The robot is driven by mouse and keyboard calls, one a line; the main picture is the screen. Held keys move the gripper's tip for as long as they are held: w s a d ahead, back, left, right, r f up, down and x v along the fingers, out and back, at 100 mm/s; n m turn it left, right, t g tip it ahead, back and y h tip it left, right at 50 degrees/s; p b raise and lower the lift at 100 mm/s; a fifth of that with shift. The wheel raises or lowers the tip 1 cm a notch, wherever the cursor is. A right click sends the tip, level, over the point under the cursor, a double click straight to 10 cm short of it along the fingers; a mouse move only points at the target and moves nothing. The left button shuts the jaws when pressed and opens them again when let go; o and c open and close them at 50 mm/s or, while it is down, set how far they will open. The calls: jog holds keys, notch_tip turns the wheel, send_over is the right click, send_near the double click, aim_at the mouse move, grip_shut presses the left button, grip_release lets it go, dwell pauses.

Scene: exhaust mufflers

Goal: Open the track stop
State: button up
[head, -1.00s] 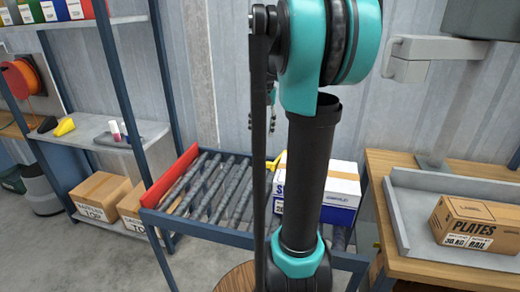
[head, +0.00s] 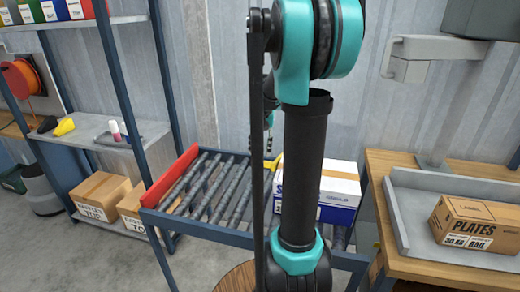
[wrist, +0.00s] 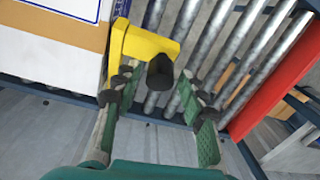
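The track stop appears as a yellow bar with a dark rounded knob (wrist: 161,72) in the wrist view, lying across the rollers beside a box. A bit of its yellow (head: 275,163) shows in the head view next to my arm. My gripper (wrist: 154,97) is open, with one finger on each side of the knob. The fingers look apart from the knob, though I cannot tell their depth. In the head view my arm hides most of the gripper.
The roller track (head: 210,228) has a red end plate (head: 170,176) at its left. A white and blue box (head: 338,190) sits on the rollers by the stop. A shelf stands at left; a bench with a PLATES carton (head: 465,222) stands at right.

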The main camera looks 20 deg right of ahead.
grip_shut()
jog(key=w+d+r, duration=0.7)
jog(key=w, duration=0.3)
jog(key=w+d+r, duration=0.7)
jog(key=w+r, duration=0.1)
jog(key=w, duration=0.2)
jog(key=shift+w+r, duration=0.2)
